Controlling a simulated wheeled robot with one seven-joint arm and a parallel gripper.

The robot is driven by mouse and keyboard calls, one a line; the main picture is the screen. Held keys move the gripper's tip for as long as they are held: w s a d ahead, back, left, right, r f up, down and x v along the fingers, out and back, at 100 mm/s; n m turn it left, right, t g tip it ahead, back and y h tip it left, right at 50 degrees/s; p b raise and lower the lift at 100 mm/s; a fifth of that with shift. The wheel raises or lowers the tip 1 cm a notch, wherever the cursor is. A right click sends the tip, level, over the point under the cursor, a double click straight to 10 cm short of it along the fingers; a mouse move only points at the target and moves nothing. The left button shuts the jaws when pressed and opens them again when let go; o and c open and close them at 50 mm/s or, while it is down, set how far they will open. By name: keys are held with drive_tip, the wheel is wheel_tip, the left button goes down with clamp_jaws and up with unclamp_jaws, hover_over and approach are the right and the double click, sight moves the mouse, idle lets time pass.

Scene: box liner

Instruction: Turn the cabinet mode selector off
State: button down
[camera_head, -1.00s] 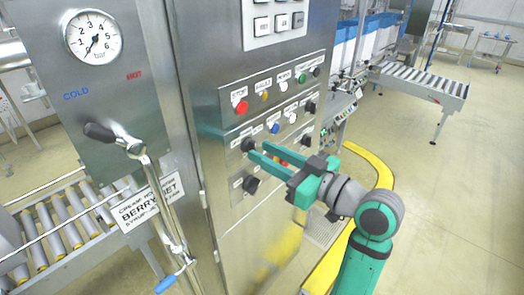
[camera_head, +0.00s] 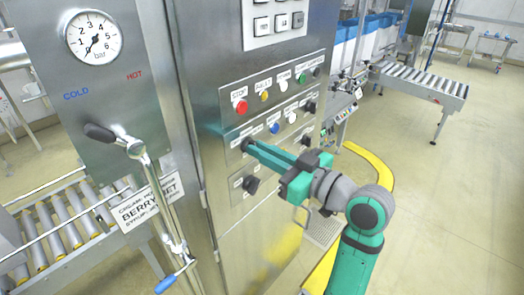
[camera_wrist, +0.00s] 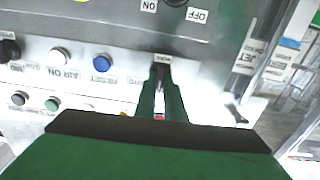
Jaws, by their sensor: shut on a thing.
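The cabinet mode selector (camera_head: 244,145) is a small black knob at the left end of a lower row on the steel panel. In the wrist view the black selector (camera_wrist: 160,70) sits between my fingertips, under a small label too blurred to read surely. My green gripper (camera_head: 250,147) reaches in from the right, with its fingers closed on the knob. In the wrist view my gripper (camera_wrist: 161,83) has a finger on either side of it. The fingers hide much of the knob, so I cannot tell its pointer angle.
Above are a red stop button (camera_head: 240,107) and a blue button (camera_head: 274,127). Another black knob (camera_head: 250,184) sits just below my fingers. A lever with a black grip (camera_head: 100,132) stands out at left.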

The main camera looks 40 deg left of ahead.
drive_tip(key=shift+s+f+n, duration=0.1)
drive_tip(key=shift+n, duration=4.2)
drive_tip(key=c, duration=1.8)
unclamp_jaws()
drive_tip(key=shift+c, duration=0.2)
drive_tip(key=d, duration=1.1)
drive_tip(key=shift+s, duration=0.45)
